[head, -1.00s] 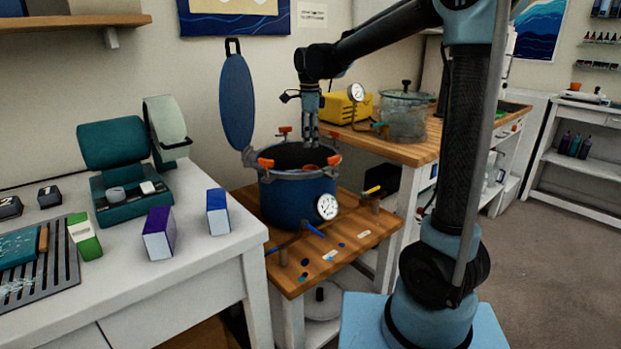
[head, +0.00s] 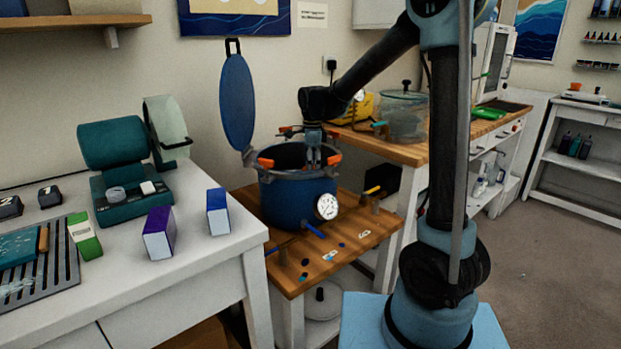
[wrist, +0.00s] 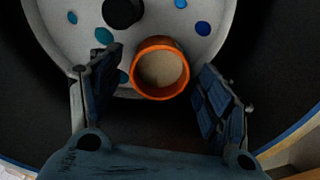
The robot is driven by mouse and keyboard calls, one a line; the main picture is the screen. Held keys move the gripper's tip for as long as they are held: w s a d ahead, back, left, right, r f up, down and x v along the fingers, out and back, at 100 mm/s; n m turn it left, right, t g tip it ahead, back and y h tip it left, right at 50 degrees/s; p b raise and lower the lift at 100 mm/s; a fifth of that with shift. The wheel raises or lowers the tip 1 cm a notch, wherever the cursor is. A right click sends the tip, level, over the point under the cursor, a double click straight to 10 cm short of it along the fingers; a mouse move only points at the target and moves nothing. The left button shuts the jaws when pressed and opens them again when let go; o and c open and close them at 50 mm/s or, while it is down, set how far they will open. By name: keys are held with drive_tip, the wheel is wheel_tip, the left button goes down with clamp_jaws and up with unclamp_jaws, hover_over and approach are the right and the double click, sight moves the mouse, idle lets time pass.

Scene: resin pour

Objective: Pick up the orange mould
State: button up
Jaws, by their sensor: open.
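The orange mould (wrist: 136,84) shows in the wrist view as a round orange cup with a pale beige inside. It stands at the edge of a pale, blue-spotted round plate (wrist: 195,50) inside the blue pressure pot (head: 285,203). My gripper (wrist: 160,80) is open, with one finger to each side of the mould and a gap to both. In the head view my gripper (head: 314,165) reaches down into the mouth of the pot, where the pot's wall hides the mould.
The pot's blue lid (head: 237,103) stands raised at its back left. Orange-knobbed clamps (head: 266,163) ring the rim. A black knob (wrist: 122,12) rises from the plate's middle. The pot stands on a low wooden stand (head: 350,240), and a white table (head: 190,265) is on the left.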

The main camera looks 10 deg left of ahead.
drive_tip(key=shift+f, duration=0.4)
drive_tip(key=c, duration=1.2)
drive_tip(key=shift+r, duration=0.1)
wheel_tip(320, 180, up, 18)
drive_tip(key=shift+s, duration=0.15)
